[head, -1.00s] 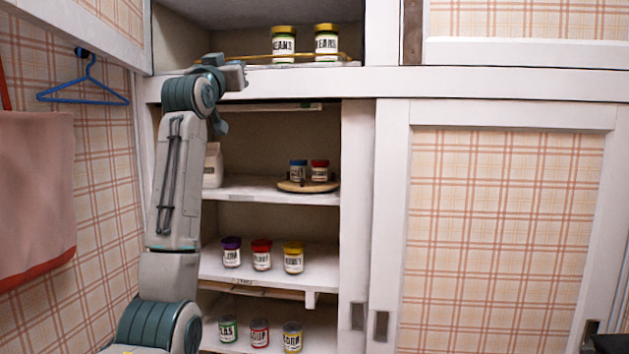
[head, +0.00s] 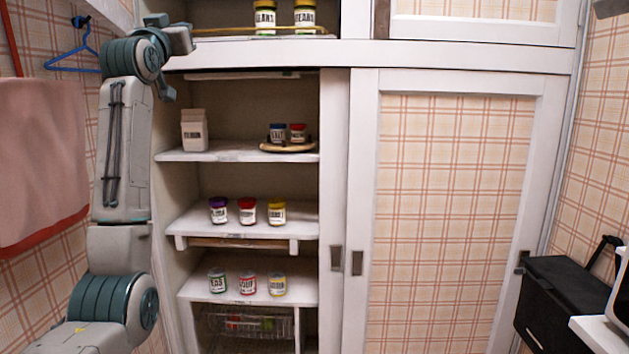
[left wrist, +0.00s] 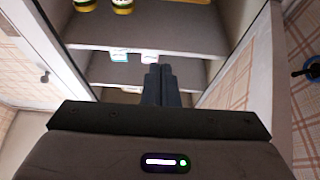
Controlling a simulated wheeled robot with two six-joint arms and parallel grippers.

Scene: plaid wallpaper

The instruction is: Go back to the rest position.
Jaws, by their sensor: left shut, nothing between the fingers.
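My left arm (head: 122,150) stands raised at the left of the head view, bent at the top, in front of the cupboard's left edge. In the left wrist view my left gripper (left wrist: 160,75) is shut and empty, its fingers together. It points toward the open cupboard (left wrist: 142,36), whose shelves lie beyond the fingertips. My right gripper is in neither view.
The open cupboard shelves hold a carton (head: 194,130), a round tray (head: 290,147) with two jars, and several other jars. A closed sliding door (head: 455,200) is right of them. A hanger (head: 75,50) and pink cloth (head: 40,160) hang left. A black case (head: 560,300) stands right.

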